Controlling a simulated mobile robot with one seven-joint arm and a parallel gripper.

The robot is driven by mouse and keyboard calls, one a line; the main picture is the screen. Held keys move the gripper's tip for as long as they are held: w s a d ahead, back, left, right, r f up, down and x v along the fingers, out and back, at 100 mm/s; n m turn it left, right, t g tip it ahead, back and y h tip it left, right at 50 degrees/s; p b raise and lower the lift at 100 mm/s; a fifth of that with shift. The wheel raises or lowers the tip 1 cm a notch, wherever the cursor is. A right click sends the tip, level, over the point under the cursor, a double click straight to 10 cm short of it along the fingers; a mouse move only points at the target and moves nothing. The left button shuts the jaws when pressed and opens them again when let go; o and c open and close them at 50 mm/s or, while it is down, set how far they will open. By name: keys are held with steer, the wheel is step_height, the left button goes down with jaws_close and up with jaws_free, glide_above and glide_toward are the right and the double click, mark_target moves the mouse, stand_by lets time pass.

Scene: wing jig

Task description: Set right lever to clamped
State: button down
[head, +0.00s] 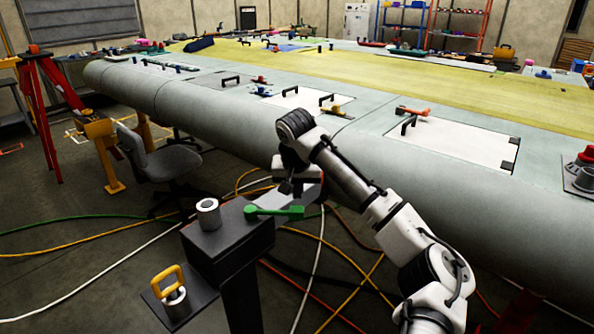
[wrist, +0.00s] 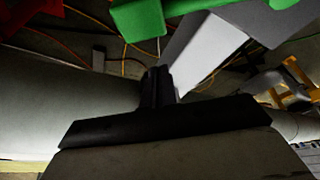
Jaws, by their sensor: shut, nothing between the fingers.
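A green lever (head: 273,211) lies roughly level on top of a dark jig post (head: 228,238) in the head view. It shows as a green block at the top of the wrist view (wrist: 140,17). My gripper (head: 291,187) points down just behind the lever's right end, near a pale grey plate (head: 308,194) on the post. The fingers are shut and empty in the wrist view (wrist: 157,85), with the plate (wrist: 205,50) close by. They look apart from the lever, but the exact gap cannot be told.
A metal cylinder (head: 208,213) stands on the post, left of the lever. A yellow handle (head: 167,281) sits on a lower bracket. The long wing (head: 220,110) lies behind my arm. A chair (head: 160,160) stands at left, and cables cross the floor.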

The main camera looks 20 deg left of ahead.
mark_target(275, 213)
steer(key=shift+s+d+r+p, duration=0.1)
steer(key=shift+s+d+p, duration=0.2)
steer(key=shift+s, duration=0.65)
steer(key=shift+s+d+r+p, duration=0.15)
steer(key=shift+s+d, duration=0.1)
steer(key=shift+s, duration=0.65)
steer(key=shift+s, duration=0.1)
